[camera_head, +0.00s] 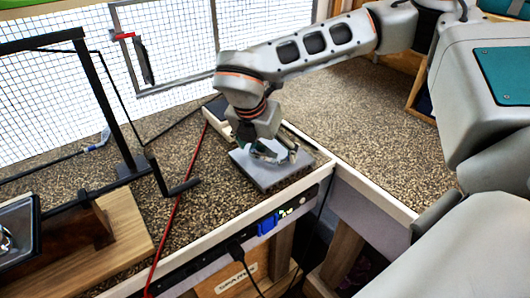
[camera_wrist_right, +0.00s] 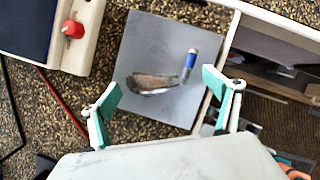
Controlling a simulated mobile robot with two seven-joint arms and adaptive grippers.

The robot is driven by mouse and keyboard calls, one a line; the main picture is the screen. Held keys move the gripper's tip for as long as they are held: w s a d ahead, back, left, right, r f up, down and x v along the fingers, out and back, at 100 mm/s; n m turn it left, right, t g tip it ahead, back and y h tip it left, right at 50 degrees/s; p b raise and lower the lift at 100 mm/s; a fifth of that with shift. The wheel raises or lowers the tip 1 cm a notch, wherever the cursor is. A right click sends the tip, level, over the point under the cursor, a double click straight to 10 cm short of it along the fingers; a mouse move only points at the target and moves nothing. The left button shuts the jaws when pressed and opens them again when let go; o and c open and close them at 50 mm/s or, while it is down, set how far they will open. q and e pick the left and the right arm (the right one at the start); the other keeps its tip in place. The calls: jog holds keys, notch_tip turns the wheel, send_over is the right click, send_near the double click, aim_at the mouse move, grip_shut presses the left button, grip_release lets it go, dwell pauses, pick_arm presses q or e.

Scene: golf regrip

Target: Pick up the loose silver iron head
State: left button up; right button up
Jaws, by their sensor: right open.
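In the right wrist view a silver-and-brown iron head (camera_wrist_right: 153,84) lies on a grey square pad (camera_wrist_right: 150,40), with no shaft on it. A short blue-and-silver cylinder (camera_wrist_right: 189,65) lies on the pad to its right. My right gripper (camera_wrist_right: 161,96) is open, its teal fingertips on either side of the head and apart from it. In the head view my right gripper (camera_head: 268,152) hangs over the pad (camera_head: 268,180) near the bench's front edge and hides the head. My left gripper is not in view.
A thin red shaft (camera_head: 181,205) crosses the bench left of the pad. A dark tray with a red knob (camera_wrist_right: 72,29) stands at the wrist view's upper left. A black frame (camera_head: 100,105) and a wooden block (camera_head: 125,232) stand left. The speckled bench right is clear.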

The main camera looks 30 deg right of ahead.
jog(key=c, duration=1.5)
